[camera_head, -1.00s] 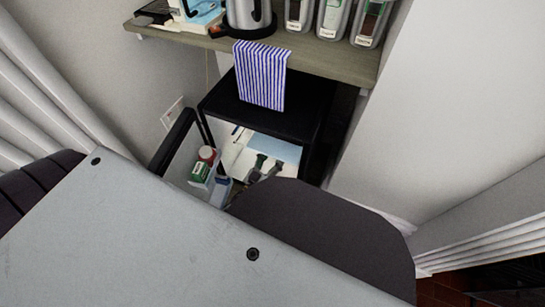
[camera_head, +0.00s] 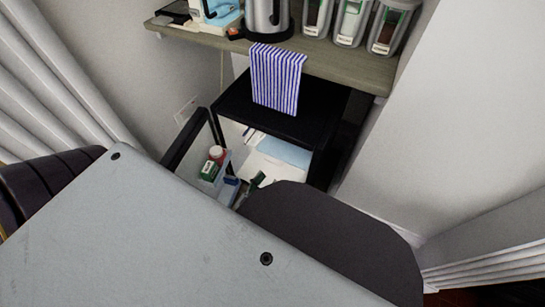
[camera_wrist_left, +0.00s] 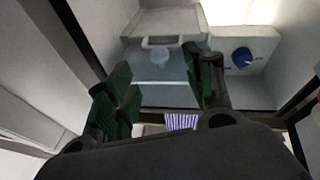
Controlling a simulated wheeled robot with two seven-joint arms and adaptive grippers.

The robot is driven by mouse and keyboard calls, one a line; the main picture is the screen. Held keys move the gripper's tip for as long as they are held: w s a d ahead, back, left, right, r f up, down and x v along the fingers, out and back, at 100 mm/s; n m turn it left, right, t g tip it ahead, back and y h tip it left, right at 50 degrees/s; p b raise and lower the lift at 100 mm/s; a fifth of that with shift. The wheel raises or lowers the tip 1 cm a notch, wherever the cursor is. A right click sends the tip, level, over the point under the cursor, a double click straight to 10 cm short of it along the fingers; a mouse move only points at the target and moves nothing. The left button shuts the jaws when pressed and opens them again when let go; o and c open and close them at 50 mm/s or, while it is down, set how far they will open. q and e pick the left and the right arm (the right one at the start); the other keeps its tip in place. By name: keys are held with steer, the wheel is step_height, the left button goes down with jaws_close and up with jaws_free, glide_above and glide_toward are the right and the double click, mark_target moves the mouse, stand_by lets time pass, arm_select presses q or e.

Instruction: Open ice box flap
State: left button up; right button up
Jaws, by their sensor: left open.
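The small black fridge (camera_head: 310,131) stands open under the shelf, with a pale interior. A pale blue panel (camera_head: 285,151) shows inside it. In the left wrist view a translucent bluish panel (camera_wrist_left: 155,68) with a pale handle-like bar lies beyond the fingers; it may be the ice box flap, but I cannot tell for sure. My left gripper (camera_head: 257,181) is low in the fridge opening, mostly hidden by my own body. In the left wrist view its green-padded fingers (camera_wrist_left: 166,88) are apart with nothing between them. My right gripper is not in view.
The open fridge door (camera_head: 187,139) stands at left, with bottles and cartons (camera_head: 212,164) in its rack. A striped towel (camera_head: 276,78) hangs from the wooden shelf (camera_head: 345,66) over the fridge top. A blue knob (camera_wrist_left: 242,57) sits inside the fridge. A wall closes the right side.

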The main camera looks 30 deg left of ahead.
arm_select(q)
steer(key=shift+v, duration=0.85)
